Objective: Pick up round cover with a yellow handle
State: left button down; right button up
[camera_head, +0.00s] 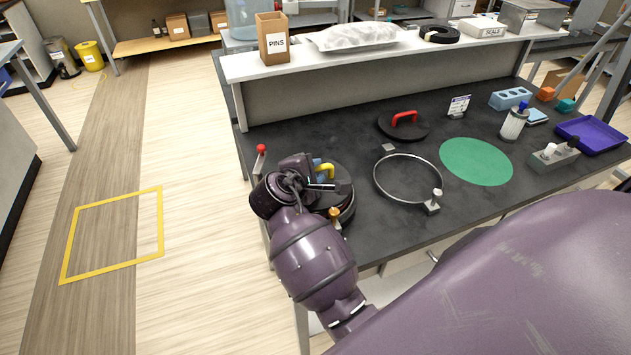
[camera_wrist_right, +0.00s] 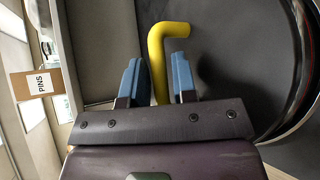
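The round dark cover (camera_head: 343,188) with a yellow handle (camera_head: 325,170) is at the near left end of the black table. It sits in a round ring, partly hidden behind my right gripper (camera_head: 321,182). In the right wrist view the yellow handle (camera_wrist_right: 157,70) stands between the two blue fingertips of the right gripper (camera_wrist_right: 156,80). The fingers look apart, with the handle close to both but not clearly clamped. The dark cover (camera_wrist_right: 235,50) fills the right of that view. My left gripper is not seen.
An empty metal ring (camera_head: 378,190) is to the right of the cover. Behind it lies a dark cover with a red handle (camera_head: 404,117). A green disc (camera_head: 476,161), a purple tray (camera_head: 592,134) and a PINS box (camera_head: 272,40) on the shelf are farther off. A red-topped post (camera_head: 261,149) stands left.

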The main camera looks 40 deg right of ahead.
grip_shut()
